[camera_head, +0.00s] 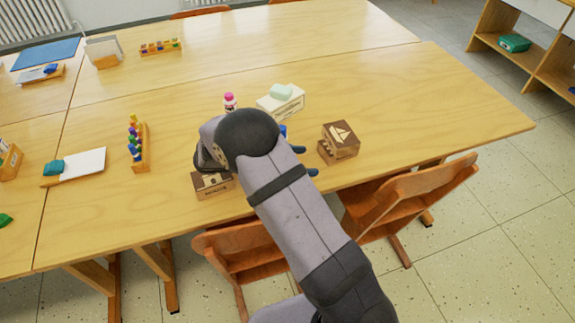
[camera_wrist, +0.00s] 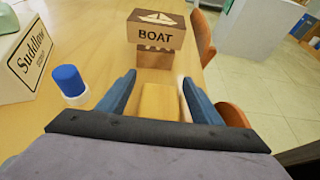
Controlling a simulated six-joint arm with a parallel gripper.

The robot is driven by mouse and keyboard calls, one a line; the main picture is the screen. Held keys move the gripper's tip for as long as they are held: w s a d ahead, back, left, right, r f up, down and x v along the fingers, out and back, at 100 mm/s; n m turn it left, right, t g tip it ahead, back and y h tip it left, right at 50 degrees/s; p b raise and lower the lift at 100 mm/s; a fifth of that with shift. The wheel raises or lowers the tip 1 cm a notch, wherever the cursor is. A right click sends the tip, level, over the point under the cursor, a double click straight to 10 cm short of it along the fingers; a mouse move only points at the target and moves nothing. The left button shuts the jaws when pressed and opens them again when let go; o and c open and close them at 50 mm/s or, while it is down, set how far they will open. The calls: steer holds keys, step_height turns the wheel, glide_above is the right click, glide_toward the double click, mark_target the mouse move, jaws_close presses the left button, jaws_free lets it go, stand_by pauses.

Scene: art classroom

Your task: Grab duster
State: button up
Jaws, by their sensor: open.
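A plain yellow-wood block (camera_wrist: 160,102), which looks like the duster, lies on the table between my fingers in the wrist view. Its near end is cut off by my gripper's body, and my arm hides it in the head view. My gripper (camera_wrist: 158,78) is open, with one blue finger on each side of the block and a gap visible at the right. I cannot tell whether the left finger touches it. In the head view the blue fingertips (camera_head: 298,152) show just right of my arm, above the table.
A box marked BOAT (camera_wrist: 155,38) stands just beyond the fingertips. A blue-capped white container (camera_wrist: 69,82) and a white box (camera_wrist: 22,62) with a pale green block on top stand left. Another brown box (camera_head: 212,185) sits beside my arm. Chairs (camera_head: 408,195) line the table's near edge.

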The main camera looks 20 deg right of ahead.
steer(key=shift+x, duration=0.85)
steer(key=shift+c, duration=0.6)
steer(key=c, duration=1)
steer(key=shift+r, duration=0.1)
steer(key=shift+c, duration=0.2)
steer(key=shift+r, duration=0.1)
step_height(320, 180, up, 10)
